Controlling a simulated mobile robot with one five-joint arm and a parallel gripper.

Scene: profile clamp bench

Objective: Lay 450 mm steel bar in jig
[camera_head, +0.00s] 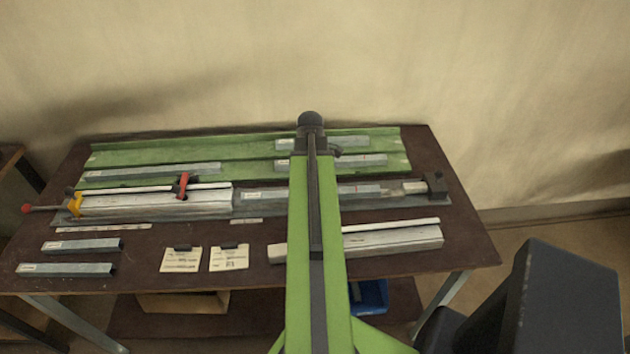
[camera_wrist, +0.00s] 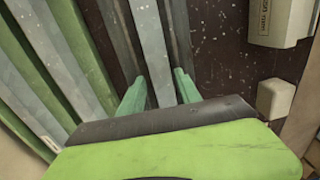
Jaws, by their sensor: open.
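My gripper (camera_wrist: 159,92) is open in the wrist view. Its two green fingers stand on either side of a light grey steel bar (camera_wrist: 150,40), with gaps showing; I cannot tell its length or whether the fingers touch it. In the head view my arm reaches over the bench and its fingertips are hidden. The long grey jig (camera_head: 408,203) crosses the bench, with a bar (camera_head: 262,195) lying along its right part, partly hidden by my arm. A green rack (camera_head: 245,150) behind holds several labelled bars, one of them (camera_head: 150,173) at left. The labels are too small to read.
A red clamp (camera_head: 183,185) and a yellow-and-red clamp (camera_head: 74,205) stand on the jig's left part; a black block (camera_head: 436,185) is at its right end. Short bars (camera_head: 82,246), cards (camera_head: 182,260) and a pale profile (camera_head: 395,240) lie in front. A blue bin (camera_head: 372,297) is below.

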